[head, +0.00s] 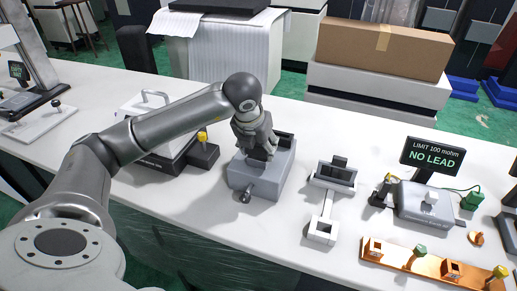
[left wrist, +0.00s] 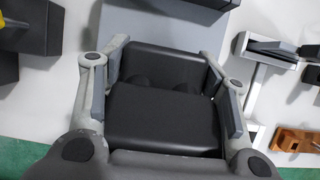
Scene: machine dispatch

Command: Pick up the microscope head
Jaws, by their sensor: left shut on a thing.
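My left gripper (head: 260,150) is lowered at a grey box-like holder (head: 258,183) on the white bench. In the left wrist view its fingers (left wrist: 164,75) stand on both sides of a dark, blocky piece (left wrist: 165,115), apparently the microscope head. The gripper is shut on this piece. Two rounded bumps show on the piece's far part. In the head view the gripper and wrist hide most of it. I cannot tell whether it still rests in the holder. My right gripper is not in view.
A white device with a handle (head: 145,112) and a dark block with a yellow knob (head: 203,152) stand left of the holder. A small grey fixture (head: 331,181), a "NO LEAD" display (head: 433,157) and a copper bar (head: 425,264) lie to the right.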

